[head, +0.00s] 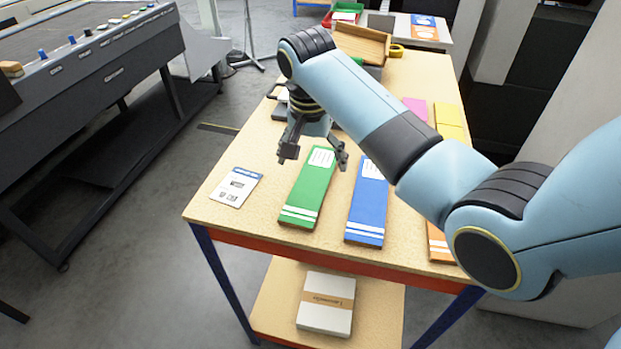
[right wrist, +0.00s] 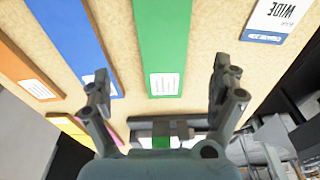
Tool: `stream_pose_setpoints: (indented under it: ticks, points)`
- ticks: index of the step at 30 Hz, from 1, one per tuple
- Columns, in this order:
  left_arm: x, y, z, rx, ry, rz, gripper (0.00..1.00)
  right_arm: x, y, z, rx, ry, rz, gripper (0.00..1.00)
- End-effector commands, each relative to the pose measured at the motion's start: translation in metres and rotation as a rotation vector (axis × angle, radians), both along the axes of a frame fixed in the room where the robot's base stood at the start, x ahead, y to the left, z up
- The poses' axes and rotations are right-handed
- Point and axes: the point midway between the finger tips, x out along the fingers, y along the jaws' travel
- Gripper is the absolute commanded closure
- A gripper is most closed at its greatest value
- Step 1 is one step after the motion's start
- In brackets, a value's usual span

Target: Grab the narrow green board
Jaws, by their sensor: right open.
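The narrow green board (head: 308,190) lies flat on the wooden table, with white stripes at its near end and a white label at its far end. It also shows in the right wrist view (right wrist: 160,40), running between the fingers. My right gripper (head: 314,160) is open above the labelled far end of the green board, apart from it as far as I can tell. In the right wrist view the two fingers (right wrist: 166,95) stand to either side of the board's width with nothing between them. My left gripper is not in view.
A blue board (head: 368,207) lies right of the green one, and an orange board (head: 438,243) farther right. A white card (head: 236,187) lies to the left. Pink (head: 415,107) and yellow (head: 449,120) boards lie farther back. A wooden tray (head: 360,43) stands at the far end.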

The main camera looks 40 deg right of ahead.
Motion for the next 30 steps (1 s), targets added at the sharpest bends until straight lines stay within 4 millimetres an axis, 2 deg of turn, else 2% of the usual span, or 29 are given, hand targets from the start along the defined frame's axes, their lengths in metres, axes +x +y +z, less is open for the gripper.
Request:
stream_pose_setpoints:
  ticks: [4,7,15,18,24,26,30]
  points:
    - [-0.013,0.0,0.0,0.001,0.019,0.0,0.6,0.002,-0.002,-0.015,0.0,0.0,0.001,0.06]
    - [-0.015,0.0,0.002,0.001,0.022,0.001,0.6,0.003,-0.003,-0.022,0.0,0.0,0.001,0.06]
    - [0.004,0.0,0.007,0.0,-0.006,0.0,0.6,0.01,-0.006,-0.06,0.0,0.0,0.002,0.06]
    - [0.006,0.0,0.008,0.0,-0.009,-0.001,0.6,0.011,-0.007,-0.067,0.0,-0.001,0.003,0.06]
    - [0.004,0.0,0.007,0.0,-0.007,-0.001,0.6,0.011,-0.007,-0.068,-0.001,-0.002,0.003,0.06]
    - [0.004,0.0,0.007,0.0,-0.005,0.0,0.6,0.011,-0.007,-0.067,-0.001,-0.002,0.003,0.11]
    - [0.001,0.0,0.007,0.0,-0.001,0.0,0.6,0.011,-0.007,-0.067,-0.001,-0.002,0.003,0.29]
